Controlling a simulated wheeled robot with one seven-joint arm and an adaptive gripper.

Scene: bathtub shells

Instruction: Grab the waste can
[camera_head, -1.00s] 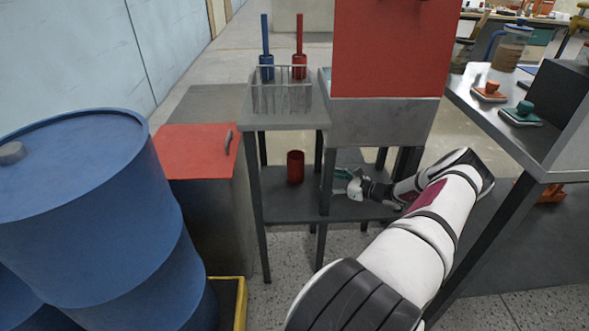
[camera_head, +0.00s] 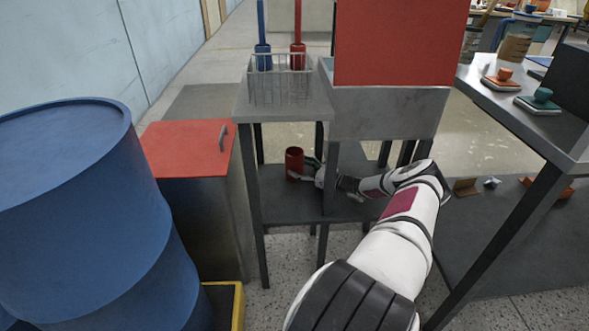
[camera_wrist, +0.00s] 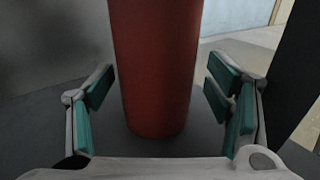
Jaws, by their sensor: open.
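The waste can is a dark red, open-topped cylinder (camera_head: 294,161) standing upright on the lower shelf (camera_head: 290,204) of a grey stand. In the wrist view the red can (camera_wrist: 156,70) fills the middle, its base resting on the grey shelf. My gripper (camera_wrist: 160,95) is open, with one green-padded finger on each side of the can and a visible gap on both sides. In the head view my gripper (camera_head: 307,170) reaches in under the stand's top from the right, at the can. The can's far side is hidden.
A stand leg (camera_head: 328,190) crosses in front of my arm. A red-lidded bin (camera_head: 188,148) and blue barrel (camera_head: 70,200) are left; a table (camera_head: 530,120) is right.

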